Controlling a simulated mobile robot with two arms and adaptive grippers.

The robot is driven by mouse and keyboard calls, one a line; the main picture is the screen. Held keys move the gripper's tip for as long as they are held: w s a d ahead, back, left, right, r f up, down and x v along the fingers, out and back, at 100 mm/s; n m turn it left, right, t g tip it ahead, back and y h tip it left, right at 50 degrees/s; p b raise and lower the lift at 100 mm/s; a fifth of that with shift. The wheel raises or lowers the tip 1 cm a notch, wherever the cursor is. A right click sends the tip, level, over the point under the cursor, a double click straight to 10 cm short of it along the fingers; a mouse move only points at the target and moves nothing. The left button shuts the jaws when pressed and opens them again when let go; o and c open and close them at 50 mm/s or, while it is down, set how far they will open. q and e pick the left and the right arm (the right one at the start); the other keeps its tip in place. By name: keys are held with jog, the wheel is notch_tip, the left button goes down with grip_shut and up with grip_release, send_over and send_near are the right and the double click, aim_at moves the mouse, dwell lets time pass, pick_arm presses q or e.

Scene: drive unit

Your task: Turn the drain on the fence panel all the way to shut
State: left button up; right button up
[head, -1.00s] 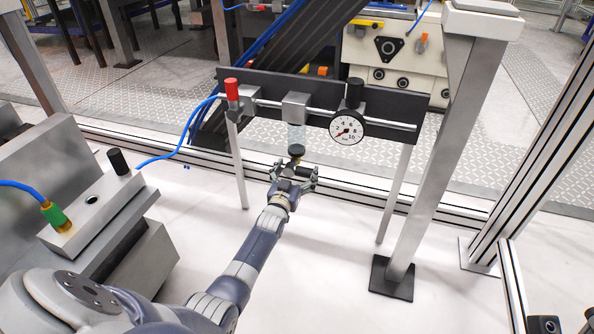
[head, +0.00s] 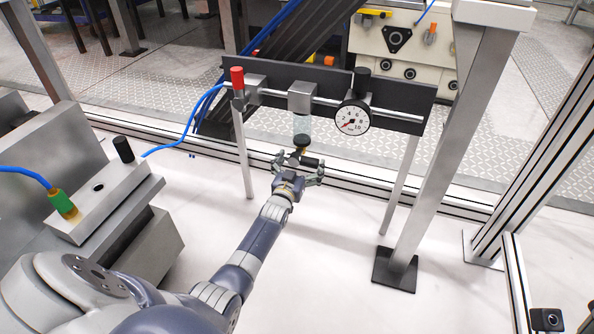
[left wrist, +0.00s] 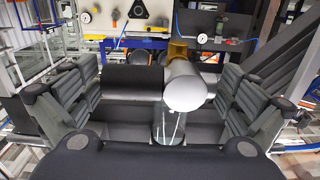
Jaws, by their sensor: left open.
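The fence panel (head: 270,82) is a dark plate on two thin posts. A clear bowl (head: 302,125) with a black bottom (head: 301,141) hangs from its middle block. The drain's small brass piece (head: 297,153) shows just below the bowl, and brass also shows in the left wrist view (left wrist: 178,50). My left gripper (head: 298,165) is open beneath the bowl, with its fingers on either side of the drain. In the left wrist view, a dark crossbar (left wrist: 130,83) and a pale round end (left wrist: 185,91) lie between the fingers. Contact cannot be told. My right gripper is out of view.
A red-capped valve (head: 237,78) with a blue hose sits at the panel's left. A pressure gauge (head: 352,119) is at its right. A slanted metal post (head: 440,170) stands to the right. A grey machine block (head: 95,205) is at left. White floor is clear below the panel.

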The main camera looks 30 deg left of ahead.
pick_arm(q)
jog(key=v, duration=1.1)
jog(key=shift+s, duration=0.35)
jog(key=shift+f, duration=0.1)
